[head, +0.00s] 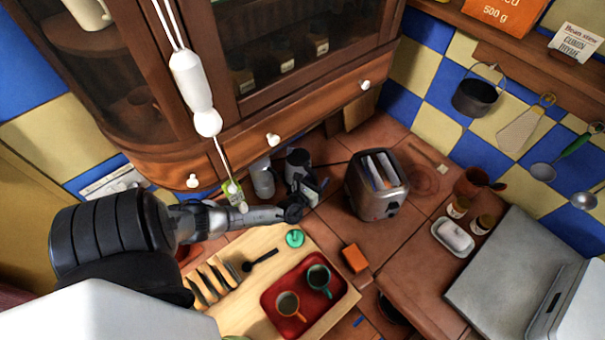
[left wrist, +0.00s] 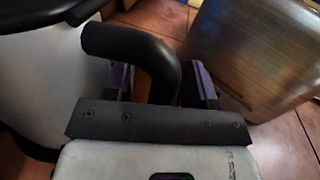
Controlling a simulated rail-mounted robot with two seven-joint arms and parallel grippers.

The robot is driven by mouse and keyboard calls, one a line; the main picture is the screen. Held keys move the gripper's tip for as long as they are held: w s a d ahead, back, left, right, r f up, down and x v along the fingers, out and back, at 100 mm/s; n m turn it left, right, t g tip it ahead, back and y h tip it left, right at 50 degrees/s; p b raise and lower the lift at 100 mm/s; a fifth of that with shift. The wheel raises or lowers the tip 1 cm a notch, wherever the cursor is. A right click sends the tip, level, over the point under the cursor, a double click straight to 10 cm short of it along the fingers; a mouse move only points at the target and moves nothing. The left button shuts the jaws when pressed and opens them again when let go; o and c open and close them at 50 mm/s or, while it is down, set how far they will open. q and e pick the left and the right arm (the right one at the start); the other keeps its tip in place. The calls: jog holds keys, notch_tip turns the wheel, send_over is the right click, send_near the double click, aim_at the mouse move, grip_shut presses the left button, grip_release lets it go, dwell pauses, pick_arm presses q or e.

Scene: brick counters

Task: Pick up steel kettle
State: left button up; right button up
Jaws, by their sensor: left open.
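The steel kettle (head: 297,160) stands at the back of the tiled counter, left of the toaster, partly hidden by my left gripper. In the left wrist view its pale body (left wrist: 45,75) fills the left side, and its thick black handle (left wrist: 140,45) curves down towards my gripper. My left gripper (head: 310,190) is at the kettle's near side. In the left wrist view my left gripper (left wrist: 163,82) is open, with one finger on each side of the handle. I cannot tell whether either finger touches it. My right gripper is not in view.
The steel toaster (head: 377,185) stands close on the right and also shows in the left wrist view (left wrist: 255,50). A grey canister (head: 262,178) stands left of the kettle. A wooden cabinet (head: 240,128) overhangs behind. A board (head: 335,308) with a red tray and mugs lies in front.

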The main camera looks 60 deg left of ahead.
pick_arm(q)
grip_shut()
dwell(0.5)
jog(key=shift+r, duration=0.1)
